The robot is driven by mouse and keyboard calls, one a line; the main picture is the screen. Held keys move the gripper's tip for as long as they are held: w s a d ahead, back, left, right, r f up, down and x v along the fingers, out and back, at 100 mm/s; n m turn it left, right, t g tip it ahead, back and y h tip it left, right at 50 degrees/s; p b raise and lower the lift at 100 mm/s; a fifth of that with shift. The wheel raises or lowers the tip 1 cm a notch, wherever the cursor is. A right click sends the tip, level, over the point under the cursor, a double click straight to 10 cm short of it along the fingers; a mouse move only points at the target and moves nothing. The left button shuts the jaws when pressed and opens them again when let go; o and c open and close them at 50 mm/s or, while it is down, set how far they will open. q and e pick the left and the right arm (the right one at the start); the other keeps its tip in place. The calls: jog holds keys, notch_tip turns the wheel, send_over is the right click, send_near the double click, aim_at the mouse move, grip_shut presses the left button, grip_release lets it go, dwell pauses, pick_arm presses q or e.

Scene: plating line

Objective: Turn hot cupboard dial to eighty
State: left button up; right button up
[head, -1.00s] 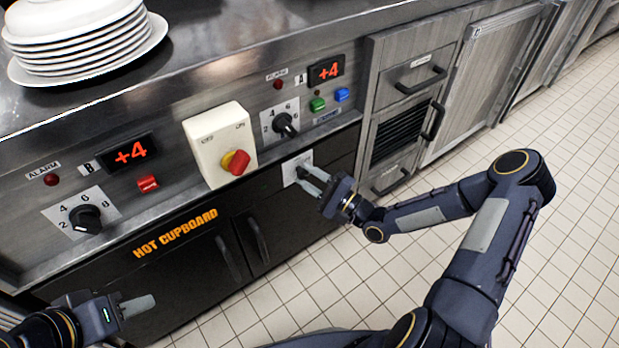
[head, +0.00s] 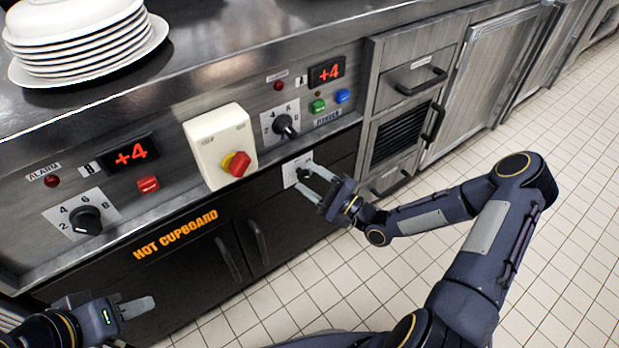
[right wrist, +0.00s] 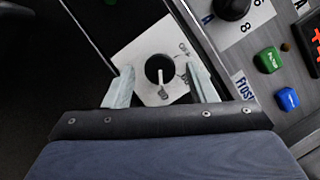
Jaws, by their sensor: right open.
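The hot cupboard dial is a black round knob (right wrist: 160,69) on a white plate (right wrist: 138,52) in the dark front panel. In the right wrist view its white pointer aims down in the picture; the markings are too small to read surely. The plate also shows in the head view (head: 289,174), partly hidden by my right gripper. My right gripper (head: 314,182) is open in front of the dial. In the right wrist view its fingertips (right wrist: 162,86) lie either side of the knob; contact cannot be told. My left gripper (head: 130,306) is low at the left, away from the dial.
Above stand a cream box with a red-yellow switch (head: 236,164), a black selector knob (head: 286,126) and another at left (head: 87,220). Stacked white plates (head: 85,40) stand on the steel counter. Cupboard handles (head: 258,241) project below. The tiled floor at right is clear.

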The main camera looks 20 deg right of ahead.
jog(key=v, duration=0.7)
jog(key=shift+p, duration=0.45)
jog(key=shift+d+f, duration=0.1)
jog(key=w+d+r+n+g+h, duration=0.2)
jog(key=d+n+g+h, duration=0.3)
jog(key=n+h, duration=0.25)
jog(key=s+d+r+n+g+h, duration=0.2)
jog(key=s+d+r+h, duration=0.25)
jog(key=s+r, duration=0.2)
jog(key=s+a+r+n+g+y, duration=0.15)
jog(key=s+a+r, duration=0.3)
jog(key=s, duration=0.45)
jog(key=s+a+r+n+g+y, duration=0.1)
jog(key=s+a+r+n+y, duration=0.15)
jog(key=s+a, duration=0.45)
notch_tip(320, 180, up, 29)
jog(key=s+d+h+p, duration=0.1)
jog(key=s+d+p, duration=0.1)
jog(key=p, duration=2.6)
jog(key=shift+n+p, duration=0.35)
jog(key=shift+p, duration=0.05)
